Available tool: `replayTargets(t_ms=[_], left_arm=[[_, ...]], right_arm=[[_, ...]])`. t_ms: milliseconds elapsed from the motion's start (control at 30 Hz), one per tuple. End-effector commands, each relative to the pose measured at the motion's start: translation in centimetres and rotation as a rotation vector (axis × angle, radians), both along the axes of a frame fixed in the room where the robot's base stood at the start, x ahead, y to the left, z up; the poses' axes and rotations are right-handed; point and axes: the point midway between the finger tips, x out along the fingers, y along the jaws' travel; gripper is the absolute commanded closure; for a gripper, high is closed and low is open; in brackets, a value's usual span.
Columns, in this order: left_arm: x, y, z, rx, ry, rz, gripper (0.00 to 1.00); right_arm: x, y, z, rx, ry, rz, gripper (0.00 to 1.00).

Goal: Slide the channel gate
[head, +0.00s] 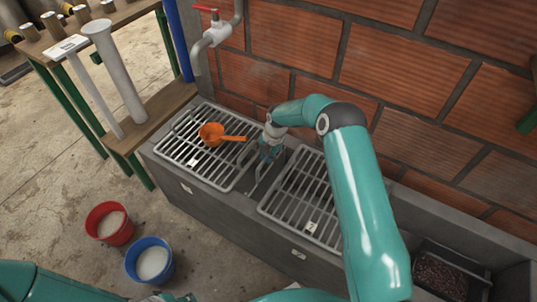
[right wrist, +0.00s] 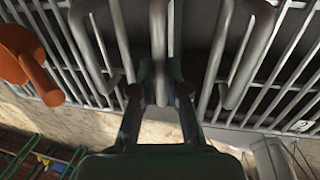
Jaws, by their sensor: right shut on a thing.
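The channel gate (head: 257,181) sits in the gap between the two metal grates of the grey channel, with thin metal bars standing up from it. My right gripper (head: 267,153) is over this gap, reaching down from the right. In the right wrist view, my right gripper (right wrist: 163,92) is shut on an upright grey metal bar, the gate's handle (right wrist: 160,45). The fingers hide part of the handle, and the gate's lower part is hard to see. My left gripper is not in view; only my left arm shows at the bottom left.
An orange scoop (head: 211,134) lies on the left grate (head: 172,158), close to my right gripper. The right grate (head: 300,206) is bare. A red-handled tap (head: 213,36) hangs above the channel by the brick wall. Red (head: 101,234) and blue (head: 133,265) buckets stand on the floor.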

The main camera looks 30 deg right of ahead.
Motion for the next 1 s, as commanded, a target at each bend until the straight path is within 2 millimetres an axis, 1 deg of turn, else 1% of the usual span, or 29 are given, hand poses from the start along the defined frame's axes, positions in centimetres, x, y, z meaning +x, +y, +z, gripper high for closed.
replayTargets(t_ms=[67,167,267,400,500,600,733,1000], left_arm=[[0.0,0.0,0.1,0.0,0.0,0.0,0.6],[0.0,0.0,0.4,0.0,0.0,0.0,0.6],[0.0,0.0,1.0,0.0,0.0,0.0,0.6],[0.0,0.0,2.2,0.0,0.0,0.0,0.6],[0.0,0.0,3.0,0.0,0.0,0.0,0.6],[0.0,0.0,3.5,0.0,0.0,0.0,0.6],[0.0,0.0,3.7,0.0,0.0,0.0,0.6],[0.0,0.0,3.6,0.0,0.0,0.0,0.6]], right_arm=[[0.3,0.2,0.4,0.001,-0.01,0.0,1.0],[0.4,0.2,1.7,0.0,-0.013,0.0,1.0],[0.5,0.1,4.2,-0.001,-0.017,-0.002,1.0],[0.5,0.2,8.5,-0.001,-0.018,-0.002,1.0],[0.5,0.1,11.1,0.0,-0.019,-0.003,1.0],[0.5,0.1,12.8,0.0,-0.019,-0.002,1.0],[0.5,0.2,13.7,0.0,-0.019,-0.002,1.0],[0.6,0.1,13.6,-0.001,-0.02,-0.002,1.0]])
